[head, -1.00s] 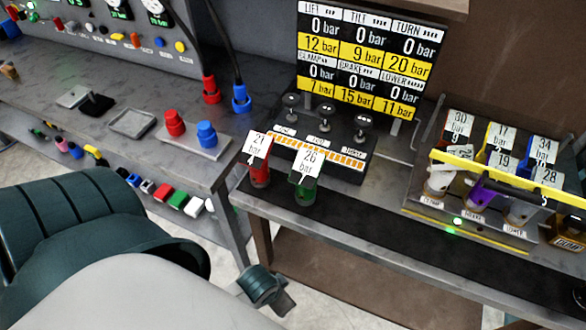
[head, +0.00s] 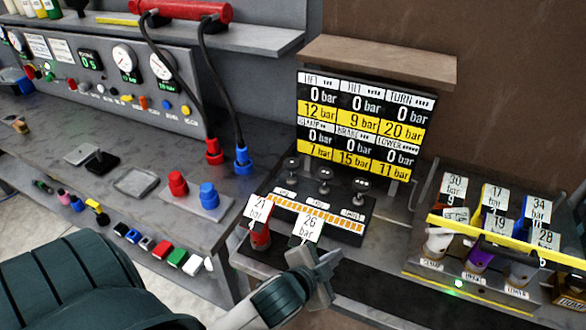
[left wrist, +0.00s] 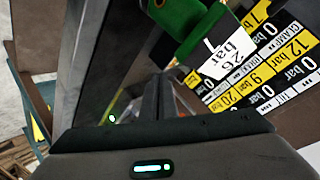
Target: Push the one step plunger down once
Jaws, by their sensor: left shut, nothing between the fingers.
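Three dark, round-topped plungers stand in a row on a black box below the pressure board: left (head: 291,165), middle (head: 325,175) and right (head: 361,187). Small white labels lie in front of them, too small to read surely, so I cannot tell which is the one step plunger. My left gripper (head: 322,268) is shut and empty, in front of the box near the shelf's front edge, apart from the plungers. It hides most of the green cylinder tagged 26 bar. In the left wrist view the shut fingers (left wrist: 160,95) show below that green cylinder (left wrist: 195,30).
A red cylinder (head: 260,238) tagged 21 bar stands left of the gripper. The pressure board (head: 365,125) rises behind the plungers. A rack with a yellow bar (head: 490,236) and tagged cylinders stands right. Red (head: 177,183) and blue (head: 209,195) knobs sit on the left bench.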

